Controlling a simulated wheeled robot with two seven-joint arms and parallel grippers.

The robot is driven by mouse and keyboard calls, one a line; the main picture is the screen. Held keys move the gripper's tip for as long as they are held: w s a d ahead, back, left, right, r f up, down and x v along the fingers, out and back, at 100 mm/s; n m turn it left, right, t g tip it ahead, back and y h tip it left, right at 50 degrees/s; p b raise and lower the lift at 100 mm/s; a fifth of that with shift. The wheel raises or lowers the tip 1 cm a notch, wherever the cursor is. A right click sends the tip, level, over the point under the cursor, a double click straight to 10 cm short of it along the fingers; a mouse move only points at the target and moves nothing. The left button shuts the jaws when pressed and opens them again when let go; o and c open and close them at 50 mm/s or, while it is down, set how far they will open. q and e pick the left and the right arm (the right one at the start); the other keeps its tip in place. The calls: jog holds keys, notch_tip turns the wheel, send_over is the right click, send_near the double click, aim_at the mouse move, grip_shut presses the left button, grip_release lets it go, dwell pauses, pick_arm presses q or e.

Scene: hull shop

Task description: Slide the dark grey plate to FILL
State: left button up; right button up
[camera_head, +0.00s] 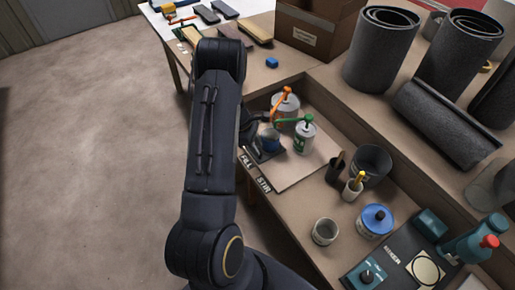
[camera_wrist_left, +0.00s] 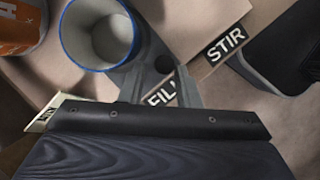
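The dark grey plate (camera_head: 266,153) shows in part in the head view, at the left edge of the recessed worktop, under and beside a small blue cup (camera_head: 269,139). The FILL label (camera_head: 246,164) and STIR label (camera_head: 264,184) lie on the front edge beside it. My left gripper (camera_head: 254,138) is low at the plate, mostly hidden by my arm. In the left wrist view, grey finger parts (camera_wrist_left: 165,72) are close to a blue-rimmed cup (camera_wrist_left: 98,32) and cover part of the FILL label (camera_wrist_left: 160,94). Their grip is unclear. My right gripper is not in view.
Two cans stand behind the cup, with an orange pump (camera_head: 285,93) and a green pump (camera_head: 308,121). A dark pot (camera_head: 371,163), a blue-lidded tin (camera_head: 375,220) and an empty grey cup (camera_head: 325,232) stand to the right. Dark rolls (camera_head: 383,50) fill the back right.

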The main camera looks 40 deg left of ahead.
pick_arm(q)
jog(key=v, duration=0.6)
jog(key=shift+a, duration=0.1)
dwell(0.3)
